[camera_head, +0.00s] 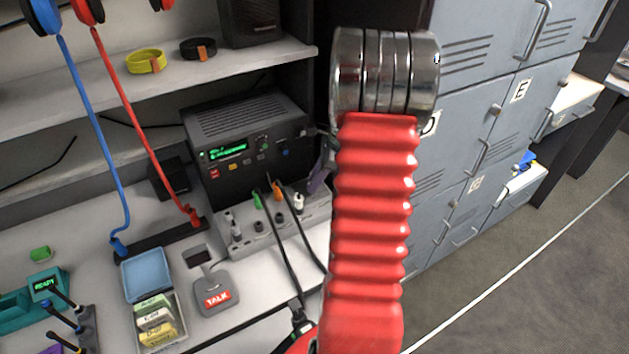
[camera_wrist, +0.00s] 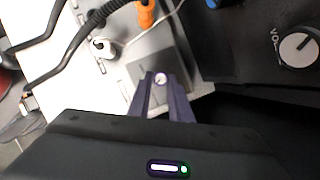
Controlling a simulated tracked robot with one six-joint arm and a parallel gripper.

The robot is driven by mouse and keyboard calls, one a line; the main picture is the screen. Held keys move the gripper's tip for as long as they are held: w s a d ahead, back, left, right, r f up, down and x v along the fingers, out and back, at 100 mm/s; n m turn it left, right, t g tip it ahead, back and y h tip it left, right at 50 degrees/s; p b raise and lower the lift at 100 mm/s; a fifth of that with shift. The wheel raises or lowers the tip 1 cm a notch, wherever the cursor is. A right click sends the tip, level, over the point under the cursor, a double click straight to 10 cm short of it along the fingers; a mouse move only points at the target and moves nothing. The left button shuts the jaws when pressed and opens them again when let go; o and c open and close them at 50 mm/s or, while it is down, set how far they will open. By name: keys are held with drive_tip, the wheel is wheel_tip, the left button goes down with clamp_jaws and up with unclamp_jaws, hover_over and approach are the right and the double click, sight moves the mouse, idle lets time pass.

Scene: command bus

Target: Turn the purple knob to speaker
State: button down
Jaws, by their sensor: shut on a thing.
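In the wrist view, a small round knob top, pale with a purple tint (camera_wrist: 160,78), sits between the tips of my gripper (camera_wrist: 160,86). I take it for the purple knob. The dark purple fingers are closed on it from both sides and hide most of it. It stands by a grey block at the end of the light grey panel. In the head view, my gripper (camera_head: 319,176) is at the panel's right end, partly behind my red arm, and the knob is hidden there. No speaker label is readable.
A black radio (camera_head: 245,140) with a green display stands behind. A VOL knob (camera_wrist: 298,48) shows at right. Grey lockers (camera_head: 470,130) stand right.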

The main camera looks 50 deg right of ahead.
drive_tip(key=shift+w+d+n+g+y, duration=0.1)
drive_tip(key=shift+n+g+y, duration=0.15)
drive_tip(key=shift+n, duration=0.7)
drive_tip(key=shift+w+d+n+g+y, duration=0.1)
drive_tip(key=shift+n+g+y, duration=0.15)
drive_tip(key=shift+n, duration=0.7)
drive_tip(key=c, duration=1.6)
unclamp_jaws()
wheel_tip(320, 180, up, 10)
drive_tip(key=shift+f, duration=0.1)
drive_tip(key=shift+f, duration=4.95)
